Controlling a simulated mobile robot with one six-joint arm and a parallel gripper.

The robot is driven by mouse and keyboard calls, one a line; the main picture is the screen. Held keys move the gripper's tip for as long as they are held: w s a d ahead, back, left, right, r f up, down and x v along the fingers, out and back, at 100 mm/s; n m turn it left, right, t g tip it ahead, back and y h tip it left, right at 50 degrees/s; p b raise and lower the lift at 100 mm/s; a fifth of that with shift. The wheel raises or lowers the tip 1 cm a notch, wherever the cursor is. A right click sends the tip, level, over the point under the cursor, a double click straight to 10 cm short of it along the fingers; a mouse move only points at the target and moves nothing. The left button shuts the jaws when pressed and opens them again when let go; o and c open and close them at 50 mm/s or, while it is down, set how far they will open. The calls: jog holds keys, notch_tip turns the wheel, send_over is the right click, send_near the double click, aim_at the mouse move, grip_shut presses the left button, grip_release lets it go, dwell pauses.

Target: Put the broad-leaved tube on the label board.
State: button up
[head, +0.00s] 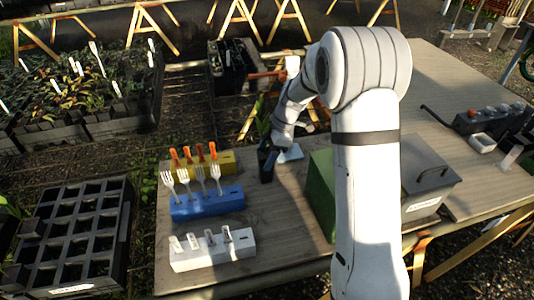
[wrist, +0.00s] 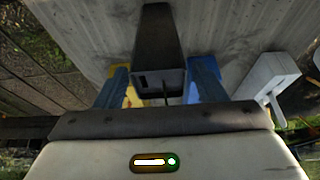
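A dark square tube (head: 266,168) with a green leafy plant (head: 262,118) stands upright near the table's far edge in the head view. My gripper (head: 269,152) is at this tube, its blue fingers on either side. In the wrist view my gripper (wrist: 160,75) has its fingertips against both sides of the dark tube (wrist: 160,42). Whether the tube's base touches the table is unclear.
Yellow (head: 222,160), blue (head: 207,203) and white (head: 213,250) blocks with upright forks or labels stand at left. A green box (head: 320,190) and a grey lidded box (head: 427,180) flank my arm. A black crate (head: 75,235) is off the table. Bare wood lies between blocks and green box.

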jog(key=shift+r+p, duration=0.25)
jog(key=shift+p, duration=0.05)
jog(key=s+v, duration=0.1)
jog(key=v, duration=0.5)
jog(key=s+d+r+m+t+h, duration=0.1)
jog(key=s+d+r+m, duration=0.25)
jog(key=s+m, duration=0.2)
jog(key=s+d+r+m+t+h, duration=0.1)
jog(key=s+d+r+m, duration=0.1)
jog(key=s+r+m, duration=0.35)
jog(key=s+d+f+m+t+h, duration=0.1)
jog(key=s+d+m, duration=0.3)
jog(key=s+m, duration=0.5)
jog(key=s+f+h, duration=0.1)
jog(key=s, duration=0.5)
jog(key=shift+s+d+f, duration=0.2)
jog(key=shift+s, duration=0.2)
jog(key=shift+t, duration=0.3)
jog(key=p+v, duration=0.2)
jog(key=v, duration=0.1)
jog(key=p+v, duration=0.1)
jog(key=shift+w+a+r+p, duration=0.1)
jog(key=shift+w+r+p, duration=0.15)
jog(key=shift+w+p, duration=0.1)
